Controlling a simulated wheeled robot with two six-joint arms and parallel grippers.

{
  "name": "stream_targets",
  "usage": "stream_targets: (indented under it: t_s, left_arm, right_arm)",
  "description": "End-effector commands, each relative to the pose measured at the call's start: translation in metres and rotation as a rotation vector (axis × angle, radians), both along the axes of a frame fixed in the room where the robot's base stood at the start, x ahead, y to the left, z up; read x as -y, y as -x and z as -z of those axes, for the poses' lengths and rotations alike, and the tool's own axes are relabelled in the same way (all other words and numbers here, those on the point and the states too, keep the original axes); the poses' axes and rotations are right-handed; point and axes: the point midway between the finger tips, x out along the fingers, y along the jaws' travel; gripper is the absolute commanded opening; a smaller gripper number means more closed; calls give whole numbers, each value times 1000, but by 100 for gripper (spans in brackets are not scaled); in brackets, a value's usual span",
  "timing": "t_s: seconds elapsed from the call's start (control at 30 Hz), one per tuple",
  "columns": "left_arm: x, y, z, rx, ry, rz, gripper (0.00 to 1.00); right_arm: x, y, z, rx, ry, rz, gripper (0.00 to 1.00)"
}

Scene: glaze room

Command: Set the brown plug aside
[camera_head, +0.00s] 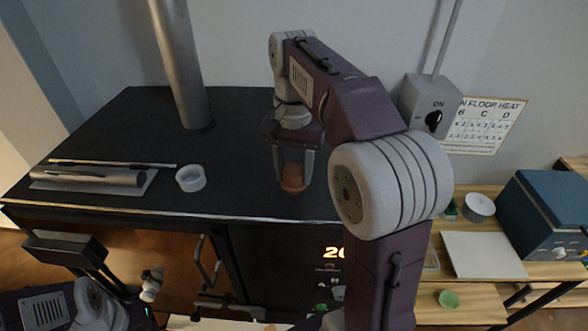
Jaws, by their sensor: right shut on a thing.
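The brown plug (293,178) is a small reddish-brown piece between the fingers of my right gripper (293,172). My right gripper points down over the dark top of the kiln (240,150), near its front edge, and is shut on the plug. The fingers partly cover the plug's sides. I cannot tell whether its underside touches the kiln top. Part of my left arm (95,305) shows at the lower left corner; its gripper is not in view.
A small white cup (190,178) stands left of the plug. A metal cylinder and thin rod (95,175) lie farther left. A metal pipe (180,65) rises from the kiln's back. A wooden bench (465,300) at right holds a blue box (548,215) and a white board (485,255).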

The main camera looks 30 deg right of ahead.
Motion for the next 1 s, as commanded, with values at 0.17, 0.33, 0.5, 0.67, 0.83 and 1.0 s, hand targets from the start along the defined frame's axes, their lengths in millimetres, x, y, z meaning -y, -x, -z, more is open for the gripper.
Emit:
stream_targets:
  t_s: [0.17,0.33,0.5,0.67,0.83,1.0]
  left_arm:
    - [0,0,1,0,0,0,36]
    - [0,0,1,0,0,0,36]
    - [0,0,-2,0,0,0,36]
    - [0,0,-5,0,0,0,36]
    - [0,0,-16,0,0,0,36]
    - [0,0,-31,0,0,0,36]
  right_arm:
    - [0,0,1,0,0,0,65]
    - [0,0,1,0,0,0,65]
    - [0,0,-4,1,1,0,65]
    - [0,-1,-29,4,0,0,65]
    - [0,-2,-71,4,0,0,65]
    - [0,-1,-107,0,0,0,65]
